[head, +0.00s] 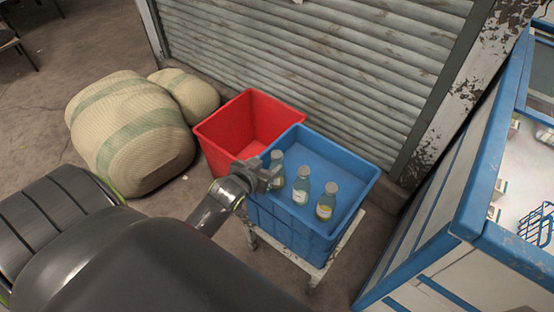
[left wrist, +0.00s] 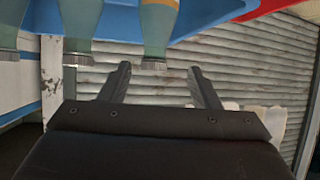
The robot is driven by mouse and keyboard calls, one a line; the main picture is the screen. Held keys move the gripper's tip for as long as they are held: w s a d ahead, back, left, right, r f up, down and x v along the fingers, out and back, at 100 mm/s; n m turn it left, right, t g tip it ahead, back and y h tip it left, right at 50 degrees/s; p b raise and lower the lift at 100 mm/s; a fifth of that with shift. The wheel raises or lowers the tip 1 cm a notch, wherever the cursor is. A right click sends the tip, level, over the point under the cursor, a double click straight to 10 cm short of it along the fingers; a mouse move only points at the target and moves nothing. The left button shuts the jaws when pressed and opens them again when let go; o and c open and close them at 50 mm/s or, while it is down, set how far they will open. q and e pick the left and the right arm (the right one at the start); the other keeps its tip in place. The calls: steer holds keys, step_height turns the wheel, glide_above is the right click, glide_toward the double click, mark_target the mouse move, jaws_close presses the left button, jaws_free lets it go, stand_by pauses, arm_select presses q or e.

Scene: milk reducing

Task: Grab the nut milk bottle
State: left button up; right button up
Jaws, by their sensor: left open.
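Three bottles with pale caps and labels stand in a row in the blue crate (head: 345,172): a left bottle (head: 278,172), a middle bottle (head: 301,190) and a right bottle (head: 326,203). I cannot read which is nut milk. My left gripper (head: 268,178) is at the crate's left rim, close beside the left bottle. In the left wrist view, which looks upside down, the gripper (left wrist: 162,82) is open with nothing between its fingers. One bottle (left wrist: 158,28) lines up with the finger gap, its cap just beyond the fingertips. Another bottle (left wrist: 79,30) shows farther left. My right gripper is out of view.
A red crate (head: 228,126) stands behind and left of the blue one. The blue crate rests on a white stand (head: 318,272). Stuffed sacks (head: 135,140) lie at left, a metal shutter (head: 330,75) is behind, and a blue-framed white cabinet (head: 430,215) stands right.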

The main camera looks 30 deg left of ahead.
mark_target(279, 156)
arm_select(q)
steer(key=shift+d+b+x, duration=0.15)
steer(key=shift+b+x, duration=0.05)
steer(key=shift+x, duration=2.05)
steer(key=shift+d+b+x, duration=0.15)
steer(key=shift+b+x, duration=0.05)
steer(key=shift+x, duration=2)
steer(key=shift+r, duration=0.15)
jaws_close()
